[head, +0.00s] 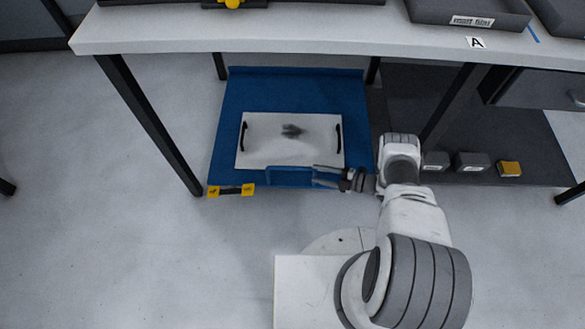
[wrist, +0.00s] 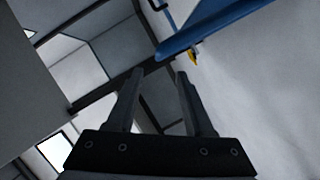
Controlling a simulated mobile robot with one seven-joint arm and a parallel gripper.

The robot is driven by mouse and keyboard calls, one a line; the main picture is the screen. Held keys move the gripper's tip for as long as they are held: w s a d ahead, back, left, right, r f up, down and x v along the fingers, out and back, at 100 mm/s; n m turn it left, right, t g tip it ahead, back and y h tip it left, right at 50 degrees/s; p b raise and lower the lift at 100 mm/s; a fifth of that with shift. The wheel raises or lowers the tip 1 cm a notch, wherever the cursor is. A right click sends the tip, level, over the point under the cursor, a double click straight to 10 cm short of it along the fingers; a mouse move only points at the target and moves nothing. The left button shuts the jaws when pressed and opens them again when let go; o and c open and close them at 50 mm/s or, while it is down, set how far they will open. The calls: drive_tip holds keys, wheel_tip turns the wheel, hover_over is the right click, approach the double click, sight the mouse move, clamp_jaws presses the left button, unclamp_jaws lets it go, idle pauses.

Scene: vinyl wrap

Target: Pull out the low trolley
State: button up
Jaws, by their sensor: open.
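The low trolley (head: 224,130) is a blue flat platform on the floor under the table, with a blue handle (head: 290,178) at its front edge. A white panel (head: 262,150) with two black handles and a dark smudge lies on it. My gripper (head: 318,177) is at the right end of the trolley's handle, its fingers pointing left; I cannot tell whether they touch it. In the wrist view my gripper (wrist: 158,78) is open with nothing between its fingers. A blue edge of the trolley (wrist: 205,28) shows beyond the fingers, at upper right.
The white table (head: 300,35) stands over the trolley, with a dark leg (head: 150,122) at left. A dark low shelf (head: 440,178) at right holds grey boxes (head: 471,161) and a yellow box (head: 509,168). Yellow-black tape (head: 231,190) marks the trolley's front left corner. Floor in front is clear at left.

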sight(293, 167)
drive_tip(key=b+x, duration=0.2)
drive_tip(key=x, duration=0.8)
drive_tip(key=shift+w+a+f, duration=0.15)
drive_tip(key=shift+a, duration=0.2)
clamp_jaws()
idle(0.8)
